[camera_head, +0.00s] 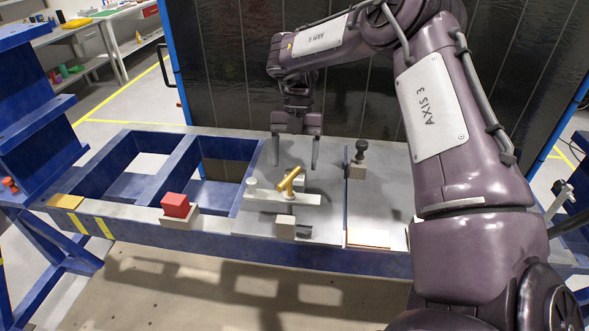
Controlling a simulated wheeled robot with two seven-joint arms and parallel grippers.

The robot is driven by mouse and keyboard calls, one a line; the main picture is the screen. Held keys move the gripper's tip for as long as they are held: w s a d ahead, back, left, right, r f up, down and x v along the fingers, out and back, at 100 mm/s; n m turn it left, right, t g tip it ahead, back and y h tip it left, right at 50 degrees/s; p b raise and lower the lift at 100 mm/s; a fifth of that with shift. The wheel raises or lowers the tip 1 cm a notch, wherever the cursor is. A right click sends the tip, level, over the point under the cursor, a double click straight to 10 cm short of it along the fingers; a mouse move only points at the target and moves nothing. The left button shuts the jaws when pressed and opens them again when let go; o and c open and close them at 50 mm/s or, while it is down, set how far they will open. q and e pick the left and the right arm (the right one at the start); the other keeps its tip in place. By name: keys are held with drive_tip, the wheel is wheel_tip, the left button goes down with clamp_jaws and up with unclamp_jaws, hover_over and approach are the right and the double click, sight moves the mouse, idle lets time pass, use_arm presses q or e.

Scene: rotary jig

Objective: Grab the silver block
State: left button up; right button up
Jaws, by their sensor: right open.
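A small silver-grey block (286,227) sits near the front edge of the grey plate, with a darker piece against its right side. Behind it, a gold cylinder (290,180) lies tilted on a pale grey bar (262,196) with a short pale post at its left end. My right gripper (295,153) points down over the back of the plate, open, with nothing between its fingers. It is behind the gold cylinder and well behind the silver block. My left gripper is out of view.
A red block (176,204) sits on a pale base on the blue frame's front rail (130,224). A block with a black knob (357,168) stands right of the thin blue divider. The frame has open bays at left. A dark panel (230,70) stands behind.

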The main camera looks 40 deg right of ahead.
sight(295, 180)
drive_tip(key=shift+b+x, duration=0.55)
drive_tip(key=shift+x, duration=0.3)
drive_tip(key=b+x, duration=0.2)
drive_tip(key=shift+s+f, duration=0.2)
drive_tip(key=shift+f, duration=0.1)
drive_tip(key=shift+s+a+f, duration=0.1)
drive_tip(key=shift+f, duration=0.25)
drive_tip(key=shift+a+f, duration=0.15)
drive_tip(key=shift+f, duration=0.25)
drive_tip(key=shift+s, duration=0.1)
drive_tip(key=c, duration=1.3)
drive_tip(key=shift+r, duration=0.1)
drive_tip(key=shift+c, duration=0.2)
